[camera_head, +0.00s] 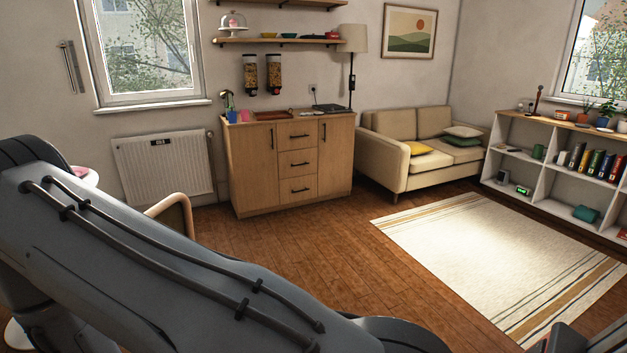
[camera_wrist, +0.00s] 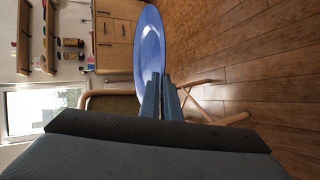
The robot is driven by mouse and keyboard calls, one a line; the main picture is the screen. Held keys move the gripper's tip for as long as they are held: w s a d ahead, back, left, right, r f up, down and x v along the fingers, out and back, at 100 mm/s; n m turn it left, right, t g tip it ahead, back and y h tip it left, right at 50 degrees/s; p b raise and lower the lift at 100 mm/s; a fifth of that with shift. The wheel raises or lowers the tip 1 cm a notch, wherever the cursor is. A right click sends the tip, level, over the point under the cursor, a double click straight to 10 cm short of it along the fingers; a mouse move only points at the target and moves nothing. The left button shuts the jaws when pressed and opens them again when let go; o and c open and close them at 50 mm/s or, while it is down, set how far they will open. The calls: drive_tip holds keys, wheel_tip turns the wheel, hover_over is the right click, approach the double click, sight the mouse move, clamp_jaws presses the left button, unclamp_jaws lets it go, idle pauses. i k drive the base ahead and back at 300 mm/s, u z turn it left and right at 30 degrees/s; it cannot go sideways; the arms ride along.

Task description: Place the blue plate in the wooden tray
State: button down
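In the wrist view, the blue plate (camera_wrist: 150,38) is held in front of my gripper (camera_wrist: 164,82), whose two fingers are close together at the plate's rim. The plate is seen at a slant, with its blue face showing. In the head view the plate cannot be made out. A flat reddish-brown thing, seemingly the wooden tray (camera_head: 272,115), lies on top of the wooden cabinet (camera_head: 256,165), left of its middle. It is small and far off, and I cannot tell whether anything is in it.
A dark flat device (camera_head: 330,108) and a lamp (camera_head: 351,50) stand right of the tray; a pink cup (camera_head: 245,116) is left. A chair (camera_head: 174,215) stands before the cabinet's left side. The wooden floor before the cabinet is clear, with a rug (camera_head: 490,255) to the right.

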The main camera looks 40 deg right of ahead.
sight(273, 113)
drive_tip(key=z, duration=0.05)
drive_tip(key=k, duration=0.2)
drive_tip(key=z, duration=0.8)
drive_tip(key=i, duration=1.35)
drive_tip(key=z, duration=0.35)
drive_tip(key=i, duration=3)
drive_tip(key=z, duration=0.1)
